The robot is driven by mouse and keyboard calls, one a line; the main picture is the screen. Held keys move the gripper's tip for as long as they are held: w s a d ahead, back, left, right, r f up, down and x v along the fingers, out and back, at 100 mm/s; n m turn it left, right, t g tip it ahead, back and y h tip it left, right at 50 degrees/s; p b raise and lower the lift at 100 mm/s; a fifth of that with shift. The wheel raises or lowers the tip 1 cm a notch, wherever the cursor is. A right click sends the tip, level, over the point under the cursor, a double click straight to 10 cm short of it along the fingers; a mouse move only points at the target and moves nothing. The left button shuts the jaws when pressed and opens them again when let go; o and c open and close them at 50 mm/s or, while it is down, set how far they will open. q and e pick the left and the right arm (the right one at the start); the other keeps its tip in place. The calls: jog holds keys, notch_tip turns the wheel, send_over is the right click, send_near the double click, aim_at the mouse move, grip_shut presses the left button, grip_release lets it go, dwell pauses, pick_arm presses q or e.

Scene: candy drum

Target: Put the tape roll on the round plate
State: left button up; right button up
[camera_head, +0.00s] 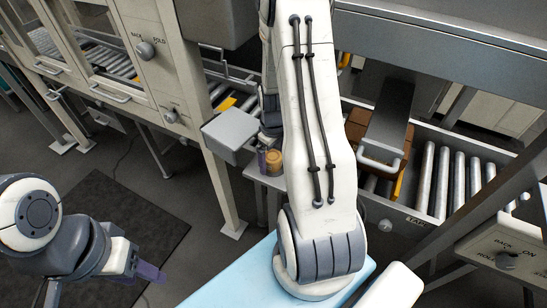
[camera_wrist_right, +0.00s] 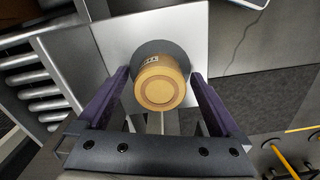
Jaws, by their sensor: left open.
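The tan tape roll (camera_wrist_right: 162,84) lies between the two purple fingers of my right gripper (camera_wrist_right: 160,77) in the right wrist view, with a narrow gap on each side. My right gripper is open around it. A dark grey round disc (camera_wrist_right: 157,47), which looks like the round plate, shows behind the roll on a white surface; whether they touch is unclear. In the head view, the roll (camera_head: 274,161) shows beside a purple finger, partly hidden by my right arm; the plate cannot be made out. My left gripper (camera_head: 149,272) is open and empty at lower left.
The small white stand (camera_head: 268,181) is close to a grey box (camera_head: 230,131) on the machine frame. Roller conveyors (camera_head: 450,179) and a brown block (camera_head: 357,125) are on the right. A dark mat (camera_head: 135,225) lies on the floor at left.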

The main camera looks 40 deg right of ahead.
aim_at(274, 156)
jog(key=shift+r, duration=0.25)
jog(key=shift+w+r, duration=0.1)
jog(key=shift+r, duration=0.2)
notch_tip(274, 156, up, 11)
jog(key=b, duration=0.2)
jog(key=s+a+r+n, duration=0.2)
jog(key=a+r, duration=0.1)
jog(key=a, duration=1.5)
jog(key=s+a+r+n+y, duration=0.1)
jog(key=s+a+n, duration=0.2)
jog(key=s+a, duration=1)
jog(key=shift+s+r+n, duration=0.25)
jog(key=shift+s+n, duration=0.05)
jog(key=shift+s, duration=0.45)
